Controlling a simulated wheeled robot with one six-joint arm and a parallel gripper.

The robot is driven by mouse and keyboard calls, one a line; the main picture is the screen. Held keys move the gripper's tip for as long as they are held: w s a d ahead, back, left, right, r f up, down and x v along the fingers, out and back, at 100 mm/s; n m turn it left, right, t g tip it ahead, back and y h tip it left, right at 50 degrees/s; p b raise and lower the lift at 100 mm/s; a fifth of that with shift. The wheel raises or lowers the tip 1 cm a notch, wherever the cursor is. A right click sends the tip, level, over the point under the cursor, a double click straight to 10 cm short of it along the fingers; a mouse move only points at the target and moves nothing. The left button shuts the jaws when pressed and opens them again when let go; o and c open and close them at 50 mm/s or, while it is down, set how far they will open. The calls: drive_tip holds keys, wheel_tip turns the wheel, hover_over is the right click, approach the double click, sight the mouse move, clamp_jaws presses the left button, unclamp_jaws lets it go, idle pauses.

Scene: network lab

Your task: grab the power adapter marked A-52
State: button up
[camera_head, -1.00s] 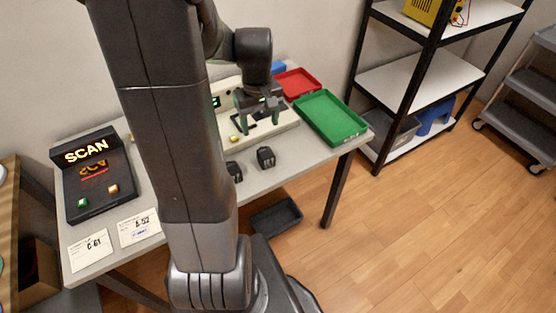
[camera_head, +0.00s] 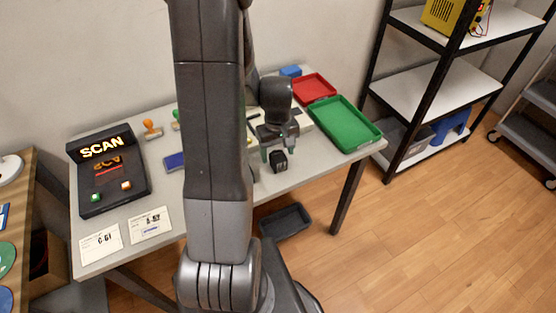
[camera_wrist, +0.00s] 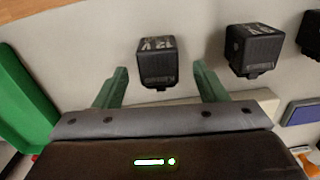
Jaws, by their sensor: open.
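A black power adapter (camera_wrist: 157,63) stands on the table between and just beyond my gripper's fingertips in the wrist view. Its top carries pale markings that look upside down and are too small to read surely. It also shows in the head view (camera_head: 279,162), just in front of my gripper. My gripper (camera_wrist: 160,85) has two green fingers, open and empty, one on either side of the adapter's line. It also shows in the head view (camera_head: 278,150), low over the table. A second black adapter (camera_wrist: 254,48) stands to the right, and a third (camera_wrist: 311,35) is partly cut off at the edge.
A green tray (camera_head: 344,124) and a red tray (camera_head: 313,87) lie at the table's right end. A black SCAN station (camera_head: 108,172) and two label cards, C-61 (camera_head: 101,243) and one seemingly A-52 (camera_head: 150,225), are at the left. A blue pad (camera_head: 174,161) lies mid-table.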

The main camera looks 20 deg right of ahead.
drive_tip(key=shift+f, duration=1.4)
